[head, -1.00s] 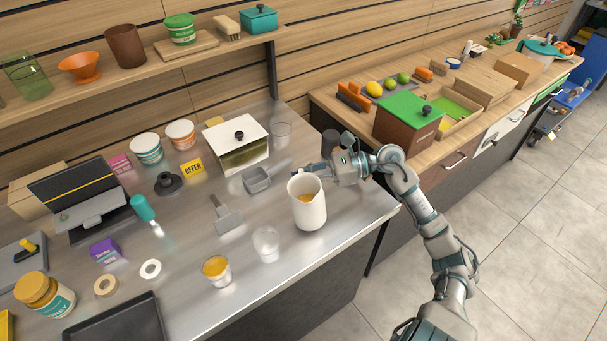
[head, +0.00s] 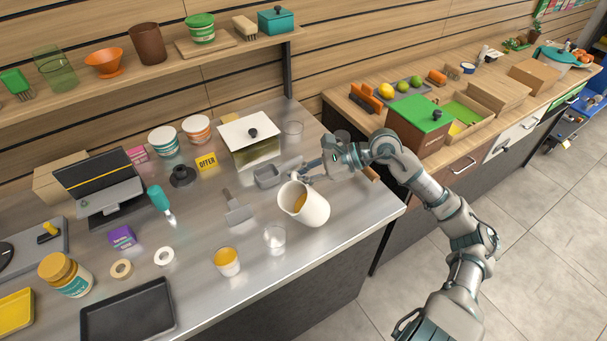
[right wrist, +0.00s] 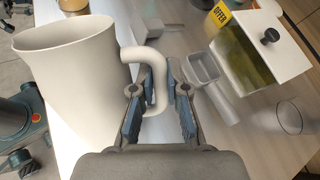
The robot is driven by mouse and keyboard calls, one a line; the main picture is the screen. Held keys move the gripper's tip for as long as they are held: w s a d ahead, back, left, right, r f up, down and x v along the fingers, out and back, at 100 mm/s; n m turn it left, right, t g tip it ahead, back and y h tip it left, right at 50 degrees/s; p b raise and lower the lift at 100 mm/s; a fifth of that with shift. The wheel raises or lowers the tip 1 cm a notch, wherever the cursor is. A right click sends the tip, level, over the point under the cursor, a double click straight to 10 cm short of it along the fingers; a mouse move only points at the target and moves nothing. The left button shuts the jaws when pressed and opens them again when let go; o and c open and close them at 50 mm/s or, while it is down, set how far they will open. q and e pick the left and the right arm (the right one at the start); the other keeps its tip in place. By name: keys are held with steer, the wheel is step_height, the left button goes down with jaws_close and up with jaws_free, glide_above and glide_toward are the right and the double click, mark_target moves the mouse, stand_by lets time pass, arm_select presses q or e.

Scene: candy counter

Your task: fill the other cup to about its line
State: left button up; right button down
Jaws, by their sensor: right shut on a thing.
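My right gripper (head: 328,160) is shut on the handle of a white pitcher (head: 312,209). The pitcher is tilted to the left, and orange-yellow liquid shows inside its mouth. In the right wrist view the fingers (right wrist: 160,112) are around the handle of the pitcher (right wrist: 75,80). A clear cup (head: 274,238) stands just below and left of the pitcher's mouth and looks empty. Another clear cup (head: 227,261), farther left, holds orange-yellow liquid. No stream shows between pitcher and cup. My left gripper is out of view.
A metal scoop (head: 268,177) and a flat scraper (head: 237,210) lie behind the cups. A glass-fronted white box (head: 250,139) and a clear glass (head: 293,131) stand at the back. A black tray (head: 128,311) lies at the front left. The counter's front edge is close to the cups.

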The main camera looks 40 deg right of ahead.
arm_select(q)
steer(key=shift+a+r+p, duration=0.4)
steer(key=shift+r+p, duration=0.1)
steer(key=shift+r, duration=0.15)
arm_select(e)
steer(key=a+r+h, duration=0.1)
steer(key=a+r+n+g+h, duration=0.1)
steer(key=a+h, duration=0.1)
steer(key=a+r+n+h, duration=0.1)
steer(key=h, duration=0.1)
steer(key=shift+s+a+g, duration=0.1)
steer(key=shift+a+g, duration=0.1)
steer(key=shift+g, duration=0.2)
stand_by(0.6)
